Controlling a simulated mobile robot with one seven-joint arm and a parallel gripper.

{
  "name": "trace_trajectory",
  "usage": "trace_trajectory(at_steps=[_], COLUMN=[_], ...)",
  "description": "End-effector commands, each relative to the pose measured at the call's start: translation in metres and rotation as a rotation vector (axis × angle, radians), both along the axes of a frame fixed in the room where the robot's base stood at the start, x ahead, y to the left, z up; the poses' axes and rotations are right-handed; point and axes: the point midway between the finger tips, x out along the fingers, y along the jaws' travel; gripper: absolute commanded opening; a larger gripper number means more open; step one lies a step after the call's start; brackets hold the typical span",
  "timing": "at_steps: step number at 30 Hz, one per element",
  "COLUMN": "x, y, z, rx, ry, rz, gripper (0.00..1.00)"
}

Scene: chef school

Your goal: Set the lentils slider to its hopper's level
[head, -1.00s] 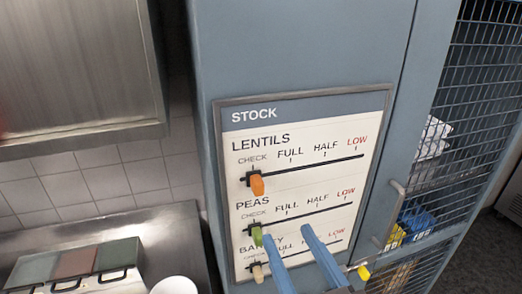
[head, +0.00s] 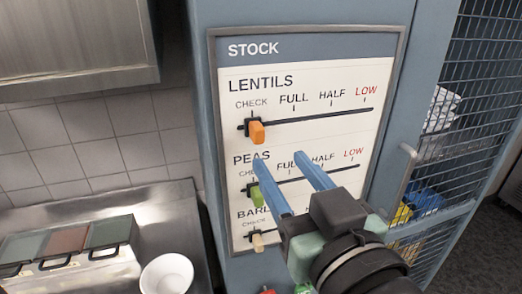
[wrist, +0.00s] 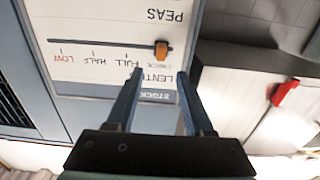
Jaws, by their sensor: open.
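The stock board (head: 310,47) has rows for lentils, peas and barley, each with a slot and slider. The orange lentils slider (head: 256,132) stands at CHECK, the left end of its slot. In the wrist view the board is upside down, with the orange slider (wrist: 161,50) just beyond and between the fingertips. My gripper (head: 281,157) is open and empty, its blue fingers overlapping the peas row below the lentils slider in the head view. The green peas slider (head: 257,196) and the cream barley slider (head: 257,241) are also near CHECK. My gripper hides part of the barley row. No lentils hopper is identifiable.
A grey door handle (head: 402,175) and a mesh-fronted cabinet (head: 465,115) are right of the board. Lidded bins (head: 70,262) and a white bowl (head: 167,274) stand on the metal counter at left. A red object (wrist: 285,93) shows in the wrist view.

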Motion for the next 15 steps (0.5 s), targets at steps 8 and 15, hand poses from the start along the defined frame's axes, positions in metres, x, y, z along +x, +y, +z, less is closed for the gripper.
trace_trajectory(at_steps=[8,15], x=[0.057,0.083], y=[0.02,0.028], z=[0.006,0.004], rx=[0.001,-0.001], ry=[0.007,0.005], rz=[0.005,0.003], gripper=[0.53,0.53])
